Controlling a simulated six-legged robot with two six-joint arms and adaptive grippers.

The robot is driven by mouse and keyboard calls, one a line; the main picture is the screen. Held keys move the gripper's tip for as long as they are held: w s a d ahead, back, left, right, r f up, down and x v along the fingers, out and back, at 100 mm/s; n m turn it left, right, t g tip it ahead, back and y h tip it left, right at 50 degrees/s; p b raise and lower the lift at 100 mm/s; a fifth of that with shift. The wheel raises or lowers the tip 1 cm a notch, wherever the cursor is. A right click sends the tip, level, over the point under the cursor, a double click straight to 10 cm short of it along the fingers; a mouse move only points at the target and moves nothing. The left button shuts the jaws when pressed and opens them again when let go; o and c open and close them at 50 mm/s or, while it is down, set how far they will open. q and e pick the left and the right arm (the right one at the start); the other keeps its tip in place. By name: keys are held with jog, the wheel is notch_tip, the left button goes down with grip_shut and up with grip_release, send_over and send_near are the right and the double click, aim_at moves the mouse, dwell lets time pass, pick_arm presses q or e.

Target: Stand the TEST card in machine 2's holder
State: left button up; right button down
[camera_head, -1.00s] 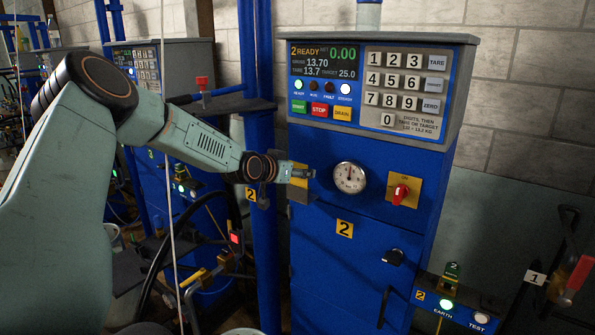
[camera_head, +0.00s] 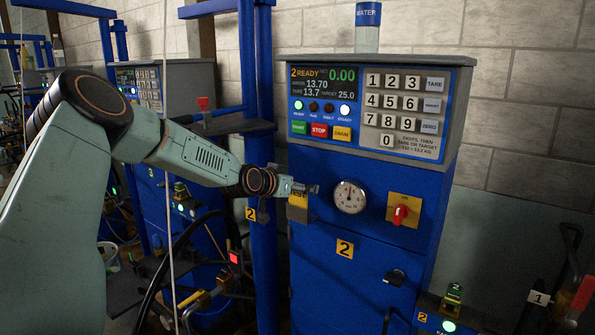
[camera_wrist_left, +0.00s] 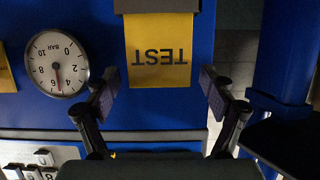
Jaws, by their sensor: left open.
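The TEST card (camera_wrist_left: 160,50) is yellow with black letters, upside down in the left wrist view. Its end at the top of that picture sits in a dark holder (camera_wrist_left: 157,6) on the blue front of machine 2 (camera_head: 345,285). My left gripper (camera_wrist_left: 158,84) is open, its fingers on either side of the card's free end with a gap at each side. In the head view my left gripper (camera_head: 304,188) is at the machine's left front edge, and the card (camera_head: 298,202) shows just below it, partly hidden. My right gripper is in neither view.
A pressure gauge (camera_head: 350,197) and a red knob on a yellow plate (camera_head: 402,212) are right of the gripper. The keypad panel (camera_head: 402,108) is above. A blue post (camera_head: 258,80) stands close on the left, with a hanging cord (camera_head: 167,130) near my arm.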

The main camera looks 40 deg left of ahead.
pick_arm(q)
jog(key=shift+r, duration=4.25)
jog(key=shift+f, duration=0.2)
jog(key=shift+f, duration=4.8)
